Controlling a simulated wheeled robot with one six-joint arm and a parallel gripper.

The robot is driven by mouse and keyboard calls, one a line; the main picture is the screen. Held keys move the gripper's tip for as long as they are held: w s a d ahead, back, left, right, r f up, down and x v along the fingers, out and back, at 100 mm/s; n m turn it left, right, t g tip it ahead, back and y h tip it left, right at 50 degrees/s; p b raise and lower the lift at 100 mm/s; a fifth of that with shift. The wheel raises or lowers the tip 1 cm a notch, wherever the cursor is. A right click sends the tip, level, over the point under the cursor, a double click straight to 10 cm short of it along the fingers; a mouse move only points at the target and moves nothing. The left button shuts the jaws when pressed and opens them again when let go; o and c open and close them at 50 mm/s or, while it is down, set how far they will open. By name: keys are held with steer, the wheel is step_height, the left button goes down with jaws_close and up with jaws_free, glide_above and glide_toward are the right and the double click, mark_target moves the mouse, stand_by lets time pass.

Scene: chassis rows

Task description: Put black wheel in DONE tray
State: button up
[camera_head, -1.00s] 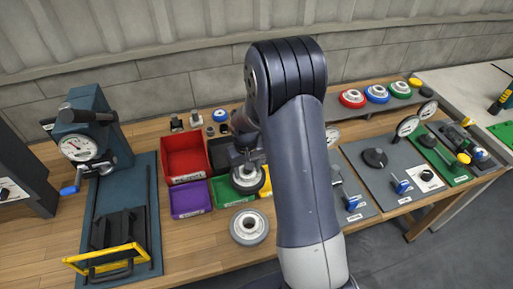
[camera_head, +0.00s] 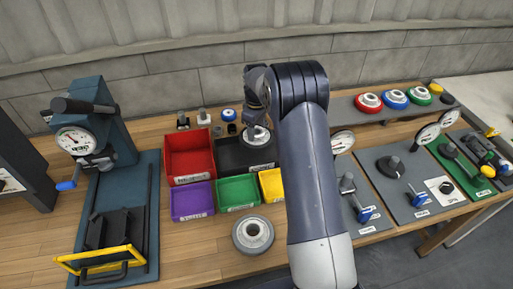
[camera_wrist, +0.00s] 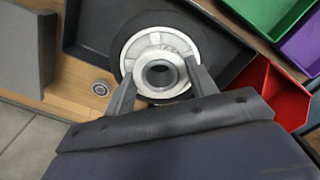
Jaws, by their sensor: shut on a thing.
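My gripper (camera_head: 256,122) is shut on a wheel (camera_head: 257,137) with a pale grey hub and a dark rim. In the wrist view the fingers (camera_wrist: 163,82) are on either side of the wheel (camera_wrist: 160,48), whose hub and centre hole face the camera. The wheel is over the black tray (camera_head: 230,150), which also shows around it in the wrist view (camera_wrist: 92,48). I cannot tell whether the wheel touches the tray floor. The tray labels are too small to read. My arm hides part of the tray's right side.
A red bin (camera_head: 187,150) stands left of the black tray. Purple (camera_head: 192,201), green (camera_head: 237,192) and yellow (camera_head: 271,184) bins stand in front. Another grey wheel (camera_head: 253,235) lies on the bench. Small parts (camera_head: 203,118) stand behind. A gauge press (camera_head: 92,135) is at left.

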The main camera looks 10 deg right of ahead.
mark_target(256, 143)
steer(key=shift+f+p, duration=0.65)
steer(key=shift+f, duration=2.85)
steer(key=shift+f, duration=0.15)
steer(key=o, duration=1.6)
steer(key=shift+o, duration=0.2)
step_height(256, 143, up, 12)
steer(key=b, duration=0.2)
